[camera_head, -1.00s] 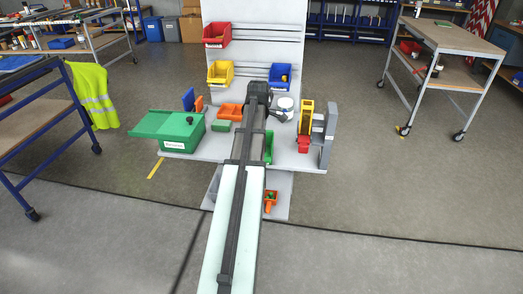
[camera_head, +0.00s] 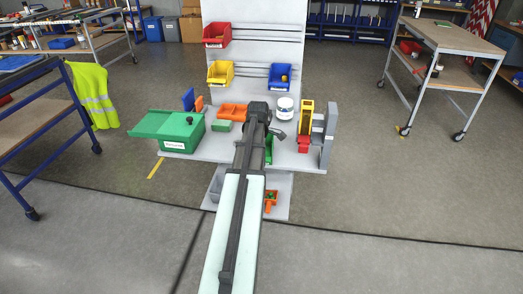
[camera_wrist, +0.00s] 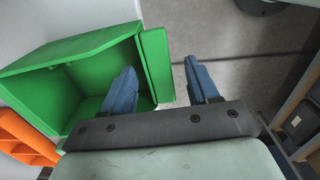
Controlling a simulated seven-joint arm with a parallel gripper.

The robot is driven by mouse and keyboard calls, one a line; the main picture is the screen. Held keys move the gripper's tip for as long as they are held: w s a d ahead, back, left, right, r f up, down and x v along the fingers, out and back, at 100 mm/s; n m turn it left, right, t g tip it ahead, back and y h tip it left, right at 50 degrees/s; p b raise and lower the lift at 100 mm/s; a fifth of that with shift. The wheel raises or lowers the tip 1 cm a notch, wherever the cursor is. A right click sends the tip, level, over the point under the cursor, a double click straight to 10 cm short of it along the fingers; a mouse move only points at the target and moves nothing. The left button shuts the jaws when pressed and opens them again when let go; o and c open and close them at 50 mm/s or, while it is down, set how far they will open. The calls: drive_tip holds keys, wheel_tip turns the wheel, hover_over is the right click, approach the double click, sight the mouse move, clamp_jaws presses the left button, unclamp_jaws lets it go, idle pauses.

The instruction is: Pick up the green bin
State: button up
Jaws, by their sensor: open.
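The green bin (camera_wrist: 75,80) fills the left of the wrist view, its open inside visible. My gripper (camera_wrist: 163,85) is open, with blue fingers. One finger is over the bin's inside and the other is beyond its right-hand wall (camera_wrist: 155,65), so this wall lies between them. I cannot tell whether either finger touches it. In the head view a part of the green bin (camera_head: 269,149) shows just right of my arm, which hides the rest of it. My fingertips are not clear there.
Orange bins (camera_head: 233,110) stand left of my arm; orange also shows in the wrist view (camera_wrist: 25,135). A lidded green box (camera_head: 182,140) is farther left. A white tub (camera_head: 284,107) and a yellow-and-grey fixture (camera_head: 306,118) stand right. Red (camera_head: 216,35), yellow (camera_head: 220,73) and blue (camera_head: 280,76) bins hang behind.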

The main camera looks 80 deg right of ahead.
clamp_jaws()
idle(0.5)
drive_tip(key=shift+r, duration=0.1)
